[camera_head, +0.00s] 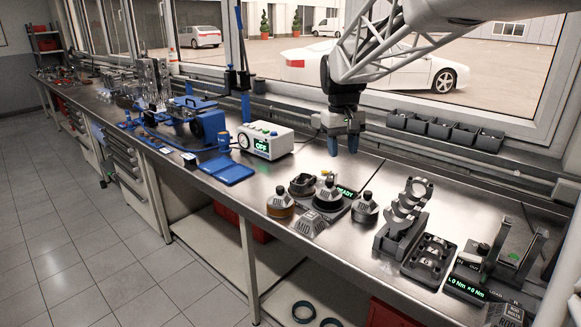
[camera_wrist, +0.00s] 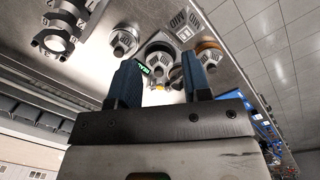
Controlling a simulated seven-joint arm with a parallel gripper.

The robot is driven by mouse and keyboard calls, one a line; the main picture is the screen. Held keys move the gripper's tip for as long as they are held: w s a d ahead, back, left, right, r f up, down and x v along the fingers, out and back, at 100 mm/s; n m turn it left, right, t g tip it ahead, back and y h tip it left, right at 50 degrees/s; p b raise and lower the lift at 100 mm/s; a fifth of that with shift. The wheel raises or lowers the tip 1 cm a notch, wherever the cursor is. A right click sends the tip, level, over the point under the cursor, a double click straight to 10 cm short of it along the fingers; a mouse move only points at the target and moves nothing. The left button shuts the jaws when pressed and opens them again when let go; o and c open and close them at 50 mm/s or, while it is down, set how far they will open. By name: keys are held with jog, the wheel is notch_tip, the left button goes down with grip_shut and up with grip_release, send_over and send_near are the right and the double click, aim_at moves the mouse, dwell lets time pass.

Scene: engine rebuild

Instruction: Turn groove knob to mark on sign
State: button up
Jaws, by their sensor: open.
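My gripper (camera_head: 343,146) is open and empty, fingers pointing down above the bench behind a cluster of round pieces; its two fingers also show in the wrist view (camera_wrist: 160,78). The cluster has an orange-based round piece (camera_head: 280,208), a dark-based round piece (camera_head: 328,200) and a grey knob-like piece (camera_head: 364,210). A grey sign reading "MID" (camera_head: 312,223) stands in front of them. A green "READY" display (camera_head: 346,192) is behind.
A white control box (camera_head: 264,141) with a dial and an "OFF" display stands left of my gripper. A grey holder with ring-shaped seats (camera_head: 405,212) and a torque readout (camera_head: 466,288) stand to the right. Black bins (camera_head: 437,129) line the window ledge.

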jog(key=w+a+f+n+g, duration=0.1)
jog(key=w+f, duration=0.6)
jog(key=w, duration=0.6)
jog(key=w+a+f+g, duration=0.1)
jog(key=w+f, duration=0.6)
jog(key=w, duration=0.6)
jog(key=w+f+n+g+h, duration=0.1)
jog(key=w+f, duration=0.6)
jog(key=w, duration=0.6)
jog(key=shift+w+a+n+g, duration=0.3)
jog(key=shift+w+a, duration=0.1)
jog(key=shift+f, duration=0.1)
jog(key=shift+x, duration=3.8)
jog(key=shift+s, duration=0.1)
jog(key=c, duration=0.6)
